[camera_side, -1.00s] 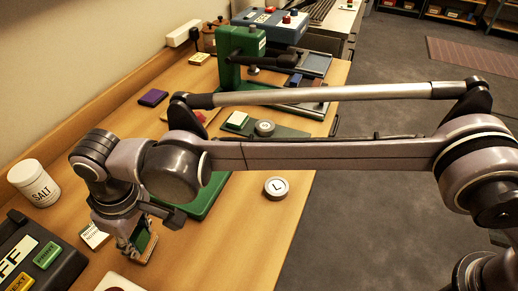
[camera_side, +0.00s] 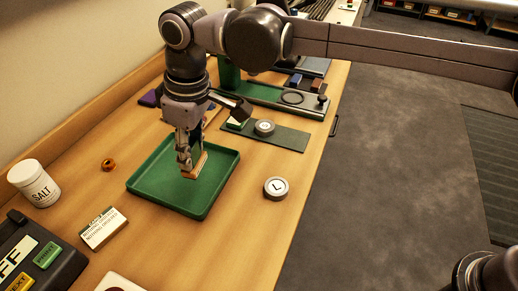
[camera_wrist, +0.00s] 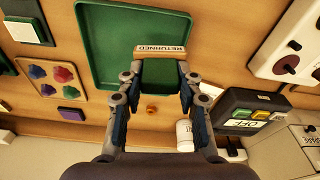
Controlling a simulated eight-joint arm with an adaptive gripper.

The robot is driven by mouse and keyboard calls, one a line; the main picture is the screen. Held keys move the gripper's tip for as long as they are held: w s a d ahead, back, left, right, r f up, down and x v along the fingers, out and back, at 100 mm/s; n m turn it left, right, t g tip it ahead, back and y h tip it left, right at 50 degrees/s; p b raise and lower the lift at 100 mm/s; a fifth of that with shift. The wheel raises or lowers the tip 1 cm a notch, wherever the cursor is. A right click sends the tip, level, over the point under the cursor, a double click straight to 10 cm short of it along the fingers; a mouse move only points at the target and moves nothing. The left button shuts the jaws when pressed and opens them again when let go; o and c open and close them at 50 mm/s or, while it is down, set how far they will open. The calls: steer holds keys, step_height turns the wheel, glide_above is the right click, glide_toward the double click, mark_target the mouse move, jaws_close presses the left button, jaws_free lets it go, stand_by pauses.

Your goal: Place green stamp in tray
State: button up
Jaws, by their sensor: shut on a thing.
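The green tray (camera_side: 153,184) lies on the wooden table left of centre in the side view, and in the wrist view (camera_wrist: 93,55) it fills the upper middle. My gripper (camera_side: 187,163) points down over the tray's inside. It is shut on the green stamp (camera_wrist: 162,70), which has a wooden edge labelled "RETURNED" and sits between both fingers in the wrist view. In the side view only the stamp's wooden side (camera_side: 199,165) shows beside the fingers. Whether its underside touches the tray floor I cannot tell.
A salt jar (camera_side: 35,184), an orange ring (camera_side: 108,165) and a white card box (camera_side: 103,228) stand left and in front of the tray. A dark box with buttons (camera_side: 20,245) is front left.

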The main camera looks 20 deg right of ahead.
steer(key=w+d+m, duration=0.2)
steer(key=w+d, duration=0.5)
steer(key=d, duration=0.5)
steer(key=a+f, duration=0.2)
steer(key=a, duration=0.1)
steer(key=s+a+f, duration=0.1)
steer(key=a+f, duration=0.1)
steer(key=a, duration=0.2)
steer(key=a+f, duration=0.2)
steer(key=a, duration=0.1)
steer(key=shift+s+a+f, duration=0.25)
steer(key=shift+s+a, duration=0.05)
steer(key=shift+a, duration=0.05)
glide_above(200, 179)
steer(key=shift+s+d+f, duration=0.15)
steer(key=shift+f, duration=0.9)
steer(key=shift+s+d+f, duration=0.1)
steer(key=shift+d+f, duration=0.05)
steer(key=shift+f, duration=0.85)
steer(key=shift+f, duration=0.1)
steer(key=o, duration=1.2)
steer(key=shift+c, duration=0.2)
